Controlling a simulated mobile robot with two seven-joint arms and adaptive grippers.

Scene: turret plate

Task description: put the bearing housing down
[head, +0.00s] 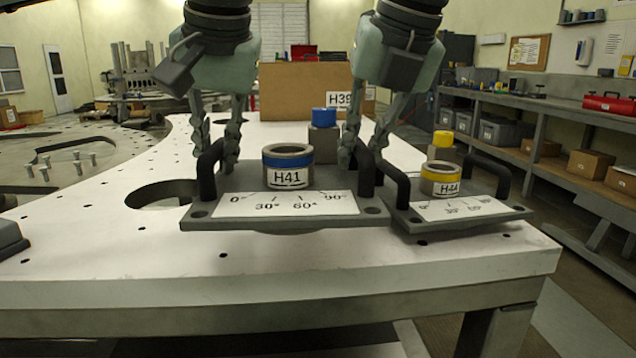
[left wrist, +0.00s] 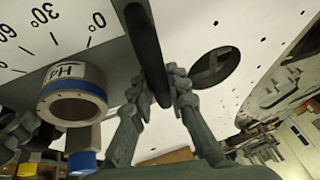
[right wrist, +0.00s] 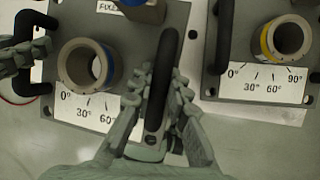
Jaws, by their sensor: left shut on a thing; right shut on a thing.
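The bearing housing marked H41 (head: 280,224) is a grey plate with an angle scale, a blue-banded ring (head: 288,170), a blue-capped post (head: 324,120) and two black handles. My left gripper (head: 222,158) is shut on its left handle (head: 206,172). My right gripper (head: 355,158) is shut on its right handle (head: 366,172). The plate looks level, with a round part or shadow below its front edge; I cannot tell if it touches the table. The left wrist view shows the left handle (left wrist: 146,45) between the fingers; the right wrist view shows the right handle (right wrist: 162,80).
A similar yellow-banded housing, H44 (head: 462,212), stands close on the right, its left handle near the held plate. The white table (head: 110,245) has a large round hole (head: 160,194) left of the plate. A brown box marked H39 (head: 300,88) stands behind.

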